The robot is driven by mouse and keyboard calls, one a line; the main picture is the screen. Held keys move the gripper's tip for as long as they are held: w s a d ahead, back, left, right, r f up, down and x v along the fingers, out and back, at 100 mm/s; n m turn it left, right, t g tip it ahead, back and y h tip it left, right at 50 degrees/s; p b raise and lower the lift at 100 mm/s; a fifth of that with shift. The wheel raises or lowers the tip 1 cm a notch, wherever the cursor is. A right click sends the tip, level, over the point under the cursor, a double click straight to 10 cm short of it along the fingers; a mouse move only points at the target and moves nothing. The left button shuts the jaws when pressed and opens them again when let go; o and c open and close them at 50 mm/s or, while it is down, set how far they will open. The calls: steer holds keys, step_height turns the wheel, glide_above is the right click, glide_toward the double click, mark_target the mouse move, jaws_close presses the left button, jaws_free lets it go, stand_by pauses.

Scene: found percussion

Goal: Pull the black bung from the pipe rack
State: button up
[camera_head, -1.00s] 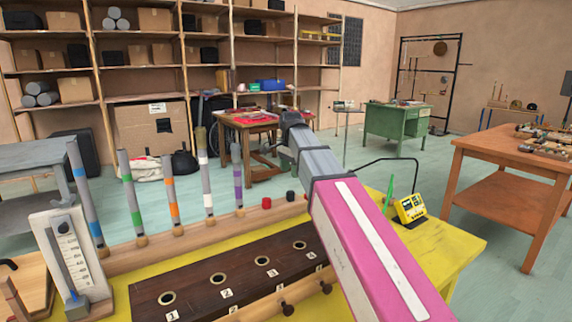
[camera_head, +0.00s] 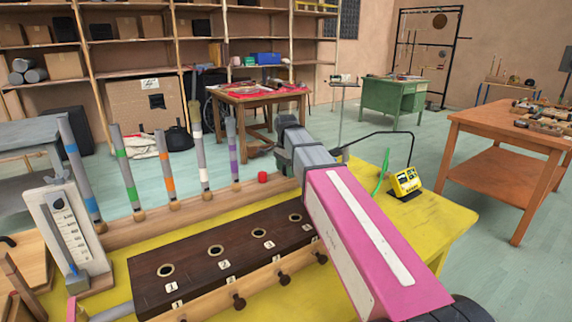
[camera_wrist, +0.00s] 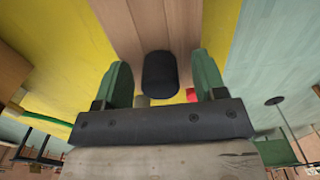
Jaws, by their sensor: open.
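The black bung (camera_wrist: 160,72) shows in the wrist view on a wooden rail, between my gripper's two green fingers (camera_wrist: 160,66). The fingers are open, with a gap on either side of the bung. In the head view my gripper's grey wrist end reaches the right part of the pipe rack (camera_head: 165,218), and the black bung is hidden behind my arm. A red bung (camera_head: 262,177) stands on the rack rail just left of my arm. Several grey pipes with coloured bands, such as the purple one (camera_head: 233,150), stand upright in the rack.
A dark block (camera_head: 190,262) with numbered holes lies in front of the rack, with dark pegs before it. A yellow meter (camera_head: 405,181) stands on the yellow table (camera_head: 440,220) to the right. A white gauge board (camera_head: 68,230) stands at left.

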steer(key=c, duration=1)
steer(key=shift+r, duration=1.6)
steer(key=shift+r, duration=1.35)
